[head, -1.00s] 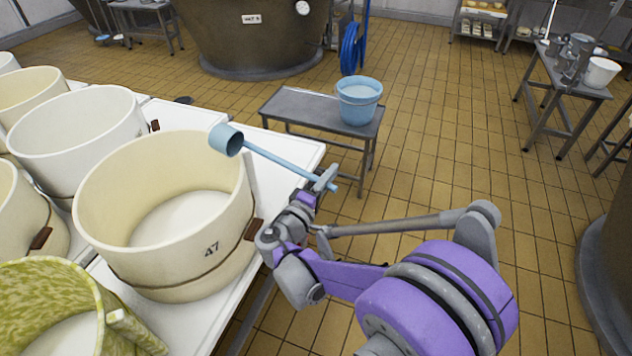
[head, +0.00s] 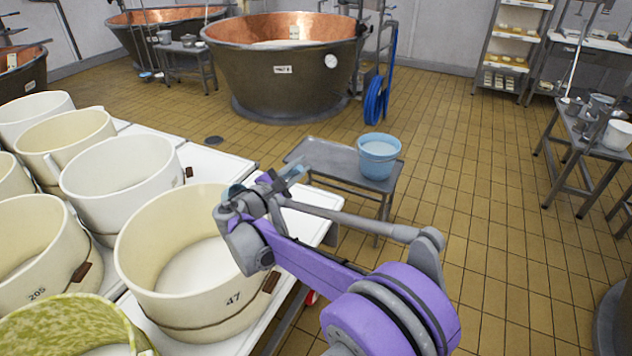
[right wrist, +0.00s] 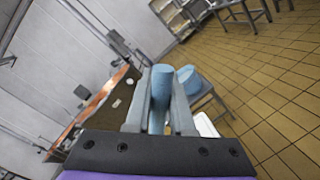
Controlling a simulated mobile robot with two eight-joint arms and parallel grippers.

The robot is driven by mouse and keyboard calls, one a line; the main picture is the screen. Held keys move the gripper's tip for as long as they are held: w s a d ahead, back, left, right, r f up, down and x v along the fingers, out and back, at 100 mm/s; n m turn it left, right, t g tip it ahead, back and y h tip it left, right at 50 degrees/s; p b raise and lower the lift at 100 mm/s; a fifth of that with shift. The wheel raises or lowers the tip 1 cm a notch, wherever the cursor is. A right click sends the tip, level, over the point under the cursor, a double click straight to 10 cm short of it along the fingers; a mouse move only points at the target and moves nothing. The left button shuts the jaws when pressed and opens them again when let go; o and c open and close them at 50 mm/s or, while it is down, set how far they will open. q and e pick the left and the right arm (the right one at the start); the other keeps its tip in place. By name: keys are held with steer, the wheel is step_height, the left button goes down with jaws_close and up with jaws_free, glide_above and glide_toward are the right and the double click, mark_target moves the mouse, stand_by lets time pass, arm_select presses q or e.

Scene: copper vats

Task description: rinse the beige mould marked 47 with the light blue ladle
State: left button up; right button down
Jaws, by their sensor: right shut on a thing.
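The beige mould marked 47 (head: 198,318) stands upright on the white table at the lower left. Its pale inside floor shows, and my right arm covers part of its right rim. My right gripper (head: 280,188) is above the table at the mould's far right side. It is shut on the light blue ladle (head: 294,173), whose handle shows between the fingers (right wrist: 160,118) in the right wrist view (right wrist: 161,88). Most of the ladle is hidden behind my gripper in the head view, so I cannot tell how its bowl is tilted. My left gripper is not in view.
A light blue bucket (head: 378,160) with pale liquid stands on a grey bench (head: 325,160) beyond my gripper. Other moulds, including one marked 205 (head: 40,265) and a green mottled one (head: 65,325), crowd the white table (head: 215,168). Open tiled floor lies right.

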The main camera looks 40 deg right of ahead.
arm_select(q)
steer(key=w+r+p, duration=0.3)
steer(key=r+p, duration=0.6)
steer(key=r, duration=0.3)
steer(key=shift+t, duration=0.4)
arm_select(e)
steer(key=w+a+r+n, duration=0.1)
steer(key=w+r+n, duration=0.3)
steer(key=w+r, duration=0.2)
steer(key=w+a+r+n, duration=0.2)
steer(key=w+r+n, duration=0.3)
steer(key=r, duration=0.6)
steer(key=shift+w+r, duration=0.2)
steer(key=shift+w, duration=0.7)
steer(key=shift+s, duration=0.1)
